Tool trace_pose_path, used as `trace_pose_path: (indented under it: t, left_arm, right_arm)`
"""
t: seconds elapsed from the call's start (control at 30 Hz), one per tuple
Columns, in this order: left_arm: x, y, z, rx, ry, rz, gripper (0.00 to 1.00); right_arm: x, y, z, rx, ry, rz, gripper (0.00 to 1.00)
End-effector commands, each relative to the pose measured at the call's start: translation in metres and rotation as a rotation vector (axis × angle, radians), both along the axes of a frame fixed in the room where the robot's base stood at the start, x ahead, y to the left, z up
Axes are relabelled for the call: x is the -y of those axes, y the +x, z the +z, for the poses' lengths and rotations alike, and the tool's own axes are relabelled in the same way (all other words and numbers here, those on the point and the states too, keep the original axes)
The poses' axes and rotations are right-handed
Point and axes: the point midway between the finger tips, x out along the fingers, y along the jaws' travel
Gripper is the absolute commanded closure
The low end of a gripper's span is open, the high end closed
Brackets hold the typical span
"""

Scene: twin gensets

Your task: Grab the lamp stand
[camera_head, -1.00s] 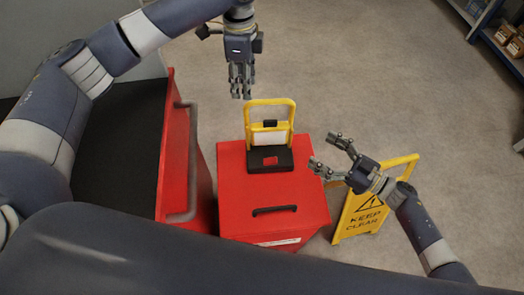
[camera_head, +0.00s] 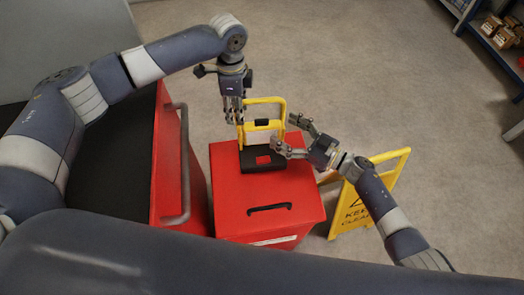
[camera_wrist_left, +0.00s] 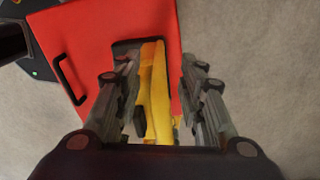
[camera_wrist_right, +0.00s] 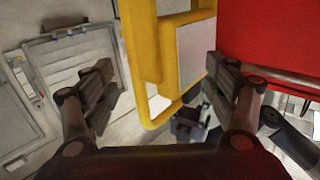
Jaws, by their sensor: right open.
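The lamp stand, a yellow tube frame (camera_head: 283,108) on a black base (camera_head: 262,158), stands upright on a red box (camera_head: 225,190). My left gripper (camera_head: 234,112) is at the frame's left side, pointing down. In the left wrist view the yellow frame (camera_wrist_left: 155,95) lies between its spread fingers; I see no grip on it. My right gripper (camera_head: 287,135) is open at the frame's right side. In the right wrist view the yellow frame (camera_wrist_right: 147,75) and its pale panel (camera_wrist_right: 192,55) show between the open fingers. Whether either gripper touches the frame is unclear.
A red cart (camera_head: 170,165) with a dark top and side handle stands left of the box. A yellow folding sign (camera_head: 350,212) stands to the right, partly behind my right arm. Shelves with boxes (camera_head: 492,32) are at the upper right. The grey floor behind the box is clear.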

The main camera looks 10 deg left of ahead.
Motion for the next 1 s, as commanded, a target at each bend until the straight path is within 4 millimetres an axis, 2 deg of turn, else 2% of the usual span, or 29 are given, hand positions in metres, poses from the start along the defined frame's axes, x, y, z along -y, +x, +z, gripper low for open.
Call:
trace_pose_path:
  t: [0.13,0.4,0.5,0.57,0.73,1.0]
  left_arm:
    - [0.0000,-0.0004,-0.0066,0.000,0.000,0.000,0.64]
    - [-0.0001,-0.0003,-0.0070,0.000,0.000,0.000,0.66]
    - [-0.0001,-0.0003,-0.0069,0.000,0.000,0.000,0.89]
    - [-0.0001,-0.0003,-0.0068,0.000,0.000,0.000,1.00]
    - [0.0001,-0.0005,-0.0069,0.000,0.001,-0.002,1.00]
    - [0.0009,-0.0013,-0.0072,-0.001,0.000,-0.006,1.00]
  right_arm:
    - [-0.0060,0.0028,0.0005,0.001,0.000,0.000,0.21]
    - [-0.0059,0.0029,0.0003,0.001,0.000,0.000,0.23]
    - [-0.0059,0.0028,0.0003,0.001,0.000,0.000,0.46]
    - [-0.0058,0.0029,0.0003,0.001,0.000,0.000,0.59]
    - [-0.0059,0.0030,0.0000,0.000,-0.001,-0.001,0.98]
    - [-0.0058,0.0034,-0.0006,-0.001,-0.002,-0.003,1.00]
